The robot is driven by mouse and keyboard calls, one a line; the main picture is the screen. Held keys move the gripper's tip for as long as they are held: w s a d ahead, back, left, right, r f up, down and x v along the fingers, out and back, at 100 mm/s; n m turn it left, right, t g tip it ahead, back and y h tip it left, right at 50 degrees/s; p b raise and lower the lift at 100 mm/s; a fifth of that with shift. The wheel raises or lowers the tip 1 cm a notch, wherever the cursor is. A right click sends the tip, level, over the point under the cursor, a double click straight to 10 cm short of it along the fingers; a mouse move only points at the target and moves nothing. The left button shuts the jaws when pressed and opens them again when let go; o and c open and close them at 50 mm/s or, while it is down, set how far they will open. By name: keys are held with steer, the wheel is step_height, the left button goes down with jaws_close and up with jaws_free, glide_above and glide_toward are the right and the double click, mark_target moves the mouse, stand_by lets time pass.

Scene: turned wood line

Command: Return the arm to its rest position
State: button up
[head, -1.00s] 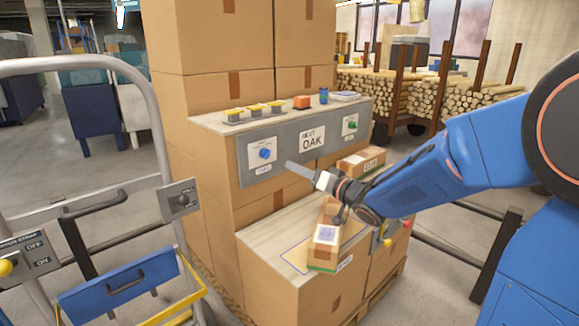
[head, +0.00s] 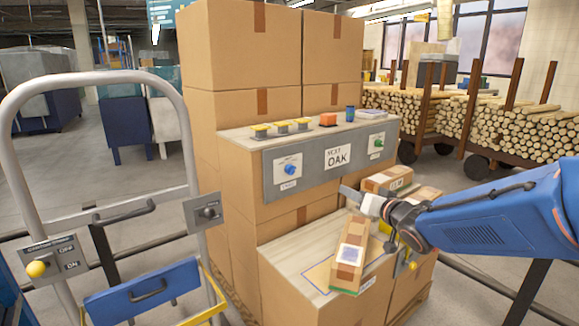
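My gripper (head: 352,195) is at the right of centre in the head view, in front of the grey control panel (head: 267,176) and above the lower wooden top (head: 296,255). My blue arm reaches in from the right edge. The fingers show edge-on as one thin grey shape, so I cannot tell whether they are open or shut. Nothing shows held in them. A wooden block with a pale label (head: 351,253) lies on the lower top, below the gripper. A second labelled block (head: 380,181) lies behind the gripper.
The panel bears a blue knob (head: 290,170), a green knob (head: 376,143) and an OAK card (head: 338,157). Tall cardboard boxes (head: 228,45) stand behind. A grey tube frame (head: 30,100) with a blue tray (head: 143,291) is at left. Log carts (head: 530,130) stand at back right.

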steer(key=s+d+f+m+g+h, duration=0.1)
steer(key=s+d+f+g+h, duration=0.1)
steer(key=s+d+h, duration=0.35)
steer(key=s+f+g, duration=0.2)
steer(key=s, duration=0.8)
steer(key=s+d+f+n+g, duration=0.1)
steer(key=s+f+g, duration=0.2)
steer(key=s, duration=0.7)
steer(key=s+d+f+g, duration=0.1)
steer(key=s+f+g, duration=0.2)
steer(key=s, duration=0.7)
steer(key=shift+f+n, duration=0.25)
steer(key=shift+n, duration=0.05)
